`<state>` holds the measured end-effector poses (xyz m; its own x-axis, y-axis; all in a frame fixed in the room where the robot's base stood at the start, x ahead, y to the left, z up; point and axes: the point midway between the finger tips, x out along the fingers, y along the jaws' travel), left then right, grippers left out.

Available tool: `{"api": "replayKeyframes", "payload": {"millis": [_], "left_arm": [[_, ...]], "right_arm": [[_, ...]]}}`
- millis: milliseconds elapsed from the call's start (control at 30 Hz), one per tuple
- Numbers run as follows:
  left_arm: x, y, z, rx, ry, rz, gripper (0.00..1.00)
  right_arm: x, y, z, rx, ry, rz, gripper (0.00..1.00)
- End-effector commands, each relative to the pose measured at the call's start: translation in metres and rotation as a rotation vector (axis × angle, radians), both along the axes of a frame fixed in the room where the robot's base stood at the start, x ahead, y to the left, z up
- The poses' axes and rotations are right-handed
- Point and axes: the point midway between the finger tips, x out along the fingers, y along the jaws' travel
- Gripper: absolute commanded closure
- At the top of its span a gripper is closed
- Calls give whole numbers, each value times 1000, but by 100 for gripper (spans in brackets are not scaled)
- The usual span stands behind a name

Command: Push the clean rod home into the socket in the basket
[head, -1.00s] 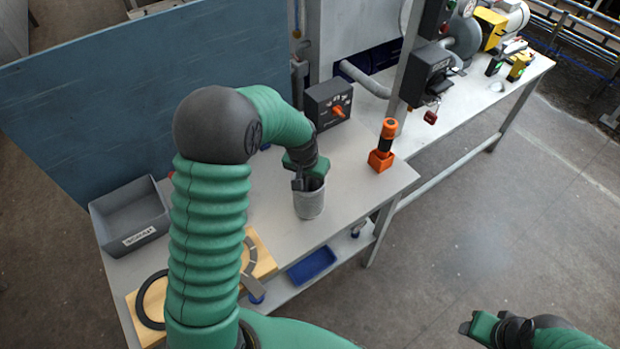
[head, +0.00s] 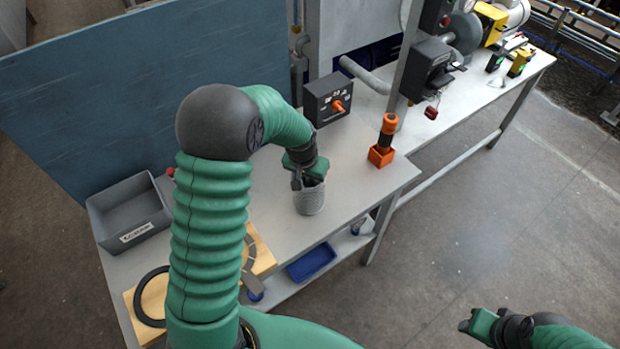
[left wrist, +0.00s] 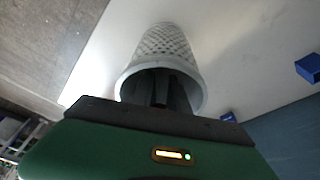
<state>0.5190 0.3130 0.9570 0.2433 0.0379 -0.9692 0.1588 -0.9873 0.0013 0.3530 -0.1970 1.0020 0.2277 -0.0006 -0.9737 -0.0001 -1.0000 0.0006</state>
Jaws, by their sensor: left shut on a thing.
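The basket (head: 310,200) is a grey cup-shaped container on the workbench, left of the orange-based tool. It also shows in the left wrist view (left wrist: 168,48) as a white, perforated cylinder with its mouth toward my gripper. My left gripper (head: 298,182) is at the basket's mouth, its fingers reaching into the opening (left wrist: 160,92). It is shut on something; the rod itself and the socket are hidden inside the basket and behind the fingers. My right gripper (head: 470,326) is at the lower right, off the bench and far from the basket; its jaws are not clear.
A black-and-orange tool in an orange block (head: 381,157) stands right of the basket. A control box (head: 328,100) is behind it. A grey labelled bin (head: 128,215) is at the left. A blue tray (head: 311,262) is on the lower shelf. The bench around the basket is clear.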

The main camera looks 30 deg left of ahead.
Motion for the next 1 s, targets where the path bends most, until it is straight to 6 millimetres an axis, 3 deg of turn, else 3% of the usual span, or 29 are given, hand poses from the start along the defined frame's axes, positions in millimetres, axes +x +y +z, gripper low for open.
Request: {"api": "replayKeyframes", "payload": {"millis": [533, 567, 733, 1000], "left_arm": [[0, 0, -15, 0, 0, 0, 100], [0, 0, -15, 0, 0, 0, 78], [0, 0, -14, 0, 1, 0, 56], [0, 0, -12, 0, 0, 0, 54]], "right_arm": [[0, 0, -9, 0, 0, 0, 56], [0, 0, -9, 0, 0, 0, 56], [0, 0, -8, 0, 0, 0, 56], [0, 0, -8, 0, 0, 0, 56]]}}
